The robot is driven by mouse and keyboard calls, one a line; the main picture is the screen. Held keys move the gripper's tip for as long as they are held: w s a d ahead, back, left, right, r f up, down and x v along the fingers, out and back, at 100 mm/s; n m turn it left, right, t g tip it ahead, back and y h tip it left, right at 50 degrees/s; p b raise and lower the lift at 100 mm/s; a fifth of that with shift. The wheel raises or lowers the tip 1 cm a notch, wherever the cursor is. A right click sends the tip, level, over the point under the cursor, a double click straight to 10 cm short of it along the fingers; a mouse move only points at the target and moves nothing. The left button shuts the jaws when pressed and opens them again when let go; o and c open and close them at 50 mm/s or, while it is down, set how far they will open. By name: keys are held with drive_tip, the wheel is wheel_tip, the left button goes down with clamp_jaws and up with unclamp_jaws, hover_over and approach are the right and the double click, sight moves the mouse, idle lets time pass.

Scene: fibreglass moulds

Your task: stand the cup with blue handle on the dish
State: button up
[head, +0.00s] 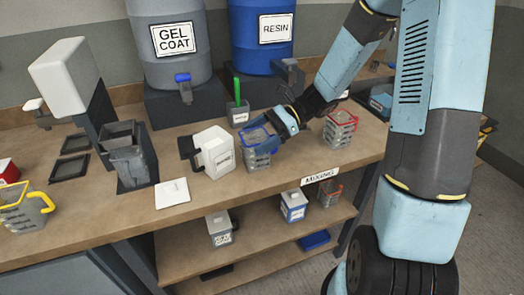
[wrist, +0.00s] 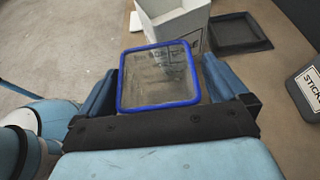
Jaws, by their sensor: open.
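The cup with blue handle (head: 257,158) is a clear square cup with a blue rim, upright on the bench; its handle is not clear to see. In the wrist view the cup (wrist: 158,80) is between the two fingers. My gripper (head: 262,146) is open around it, one finger on each side; the wrist view also shows the gripper (wrist: 163,75). I cannot tell whether the fingers touch the cup. A shallow dark square dish (wrist: 240,33) lies beyond the cup in the wrist view; in the head view the white container mostly hides that area.
A white container (head: 216,150) stands close left of the cup. A dark stick holder (head: 238,116) is behind it. A red-rimmed cup (head: 340,128) stands right, a yellow-handled cup (head: 24,212) far left. Two shallow black trays (head: 69,167) and a white square (head: 172,194) lie left.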

drive_tip(key=c, duration=1.3)
drive_tip(key=shift+c, duration=0.2)
drive_tip(key=shift+r, duration=0.15)
